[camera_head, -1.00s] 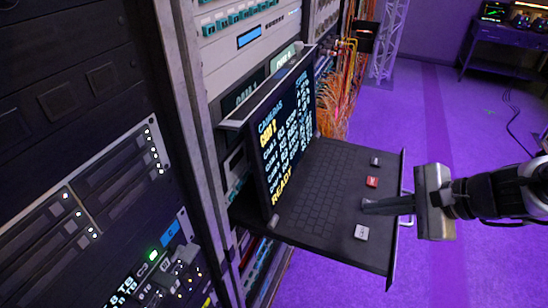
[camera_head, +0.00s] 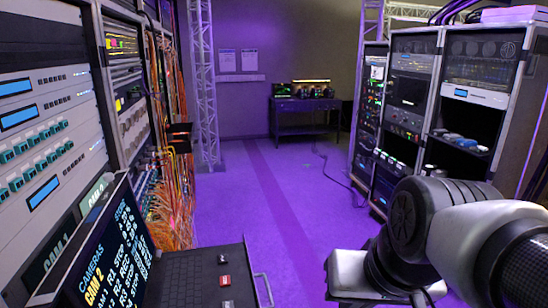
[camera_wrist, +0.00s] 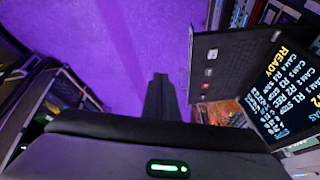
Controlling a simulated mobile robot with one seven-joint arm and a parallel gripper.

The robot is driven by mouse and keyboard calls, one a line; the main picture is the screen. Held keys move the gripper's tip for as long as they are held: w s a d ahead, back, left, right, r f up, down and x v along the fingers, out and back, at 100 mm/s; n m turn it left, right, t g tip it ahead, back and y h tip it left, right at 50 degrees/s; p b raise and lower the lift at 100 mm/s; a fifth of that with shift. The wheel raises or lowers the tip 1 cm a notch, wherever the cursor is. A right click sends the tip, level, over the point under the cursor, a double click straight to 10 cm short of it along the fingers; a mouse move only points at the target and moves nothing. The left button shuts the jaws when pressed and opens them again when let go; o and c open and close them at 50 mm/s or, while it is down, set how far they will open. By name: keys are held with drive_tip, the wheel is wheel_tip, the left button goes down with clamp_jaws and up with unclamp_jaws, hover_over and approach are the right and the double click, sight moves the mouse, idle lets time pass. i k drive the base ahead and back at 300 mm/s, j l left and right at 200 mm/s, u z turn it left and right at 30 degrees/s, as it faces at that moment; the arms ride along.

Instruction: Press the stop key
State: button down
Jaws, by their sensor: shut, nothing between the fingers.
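The pull-out keyboard drawer (camera_head: 185,278) stands at the lower left of the head view. It carries a red key (camera_head: 224,281) between a dark grey key (camera_head: 222,259) and a pale key (camera_head: 228,303). Their labels are too small to read, so I cannot confirm which is the stop key. The red key also shows in the wrist view (camera_wrist: 208,72). My gripper (camera_wrist: 160,76) is shut and empty in the wrist view. Its dark fingers appear over purple floor, left of the drawer and apart from the keys. In the head view my arm fills the lower right; the fingertips are hidden.
A screen (camera_head: 105,255) with a camera list stands upright behind the keyboard. The drawer has a front handle (camera_head: 263,289). Racks (camera_head: 430,110) stand at right, orange cables (camera_head: 168,190) hang at left, and a table (camera_head: 305,115) is at the back.

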sight(223, 259)
drive_tip(key=l, duration=0.25)
drive_tip(key=k+l, duration=0.15)
drive_tip(key=k+l+u, duration=0.1)
drive_tip(key=l+u, duration=0.3)
drive_tip(key=k+l+u, duration=0.15)
drive_tip(key=l+u, duration=0.25)
drive_tip(key=j+u, duration=0.1)
drive_tip(key=u, duration=1.05)
drive_tip(key=l+z, duration=0.1)
drive_tip(key=z, duration=0.7)
drive_tip(key=k+l+u, duration=0.1)
drive_tip(key=l+u, duration=0.2)
drive_tip(key=l, duration=0.35)
